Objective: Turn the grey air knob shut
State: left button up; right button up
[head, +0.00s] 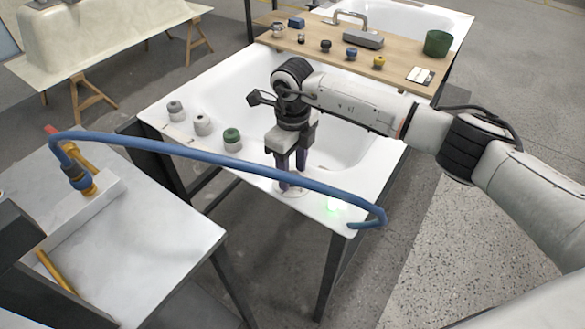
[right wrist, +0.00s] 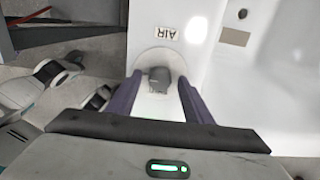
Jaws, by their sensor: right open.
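The grey air knob (right wrist: 159,77) sits on a round pale base on the white tub rim in the right wrist view. The label AIR (right wrist: 167,33) is printed beside it. My right gripper (right wrist: 160,84) is open, with one purple finger on each side of the knob and visible gaps between. In the head view my right gripper (head: 291,182) points down at the front rim of the bathtub shell (head: 240,80), and its fingers mostly hide the knob there. My left gripper is not in view.
A blue hose (head: 215,157) arches in front of my right gripper from a white bench (head: 150,235) at left. A wooden board (head: 300,43) with several small parts lies behind.

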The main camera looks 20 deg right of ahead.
jog(key=shift+c, duration=0.4)
jog(key=c, duration=0.7)
jog(key=shift+c, duration=1.4)
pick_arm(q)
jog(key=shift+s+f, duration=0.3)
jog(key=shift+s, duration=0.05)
